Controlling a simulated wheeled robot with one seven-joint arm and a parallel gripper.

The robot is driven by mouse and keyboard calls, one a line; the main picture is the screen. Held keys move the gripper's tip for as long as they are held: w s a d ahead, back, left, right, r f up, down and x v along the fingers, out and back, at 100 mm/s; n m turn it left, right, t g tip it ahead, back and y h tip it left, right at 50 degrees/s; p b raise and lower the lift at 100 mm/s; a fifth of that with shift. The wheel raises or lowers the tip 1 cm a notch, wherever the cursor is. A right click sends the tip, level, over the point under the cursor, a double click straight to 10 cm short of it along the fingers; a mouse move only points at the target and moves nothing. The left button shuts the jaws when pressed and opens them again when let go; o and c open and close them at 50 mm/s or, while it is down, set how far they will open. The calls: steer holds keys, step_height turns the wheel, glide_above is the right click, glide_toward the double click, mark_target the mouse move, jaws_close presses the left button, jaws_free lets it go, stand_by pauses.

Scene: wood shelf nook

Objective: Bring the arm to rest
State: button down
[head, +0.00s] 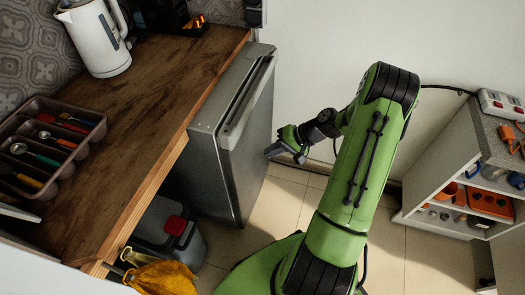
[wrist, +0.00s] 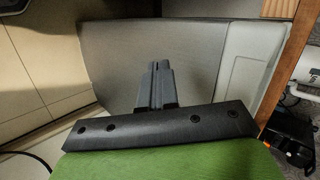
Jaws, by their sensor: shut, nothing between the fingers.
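My gripper (head: 273,150) is at the end of my green arm, in front of the grey metal fridge-like cabinet (head: 232,150) in the head view. In the wrist view my gripper (wrist: 155,66) has its two dark fingers together, with nothing between them. The grey cabinet panel (wrist: 105,68) fills the view behind the fingers. I cannot tell how far the fingertips are from the panel. My arm is bent, with its elbow high in the middle right of the head view.
A wooden counter (head: 150,95) on the left bears a white kettle (head: 98,40) and a cutlery tray (head: 95,117). Under it stands a grey bin with a red part (head: 175,225). A shelf unit (head: 440,160) with tools stands at the right. Tiled floor (head: 285,200) shows between.

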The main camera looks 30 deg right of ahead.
steer(key=shift+s+p+v, duration=0.25)
steer(key=shift+p+v, duration=0.05)
steer(key=shift+v, duration=1.6)
steer(key=shift+a, duration=0.2)
steer(key=s+a+r+n+g+h+p, duration=0.1)
steer(key=s+a+r+n+h+p, duration=0.3)
steer(key=r, duration=0.6)
steer(key=w+a+r+n+g+h+p, duration=0.1)
steer(key=a+r+g, duration=0.1)
steer(key=a+r, duration=0.55)
steer(key=s+a+r+n+t+h+p, duration=0.1)
steer(key=s+a+r+p, duration=0.1)
steer(key=s+r, duration=0.5)
steer(key=s+a+r+n+t+h+p, duration=0.1)
steer(key=s+a+r+t+p, duration=0.1)
steer(key=s+r, duration=0.6)
steer(key=shift+r+h+p, duration=0.35)
steer(key=shift+h+p, duration=0.05)
steer(key=shift+p, duration=0.1)
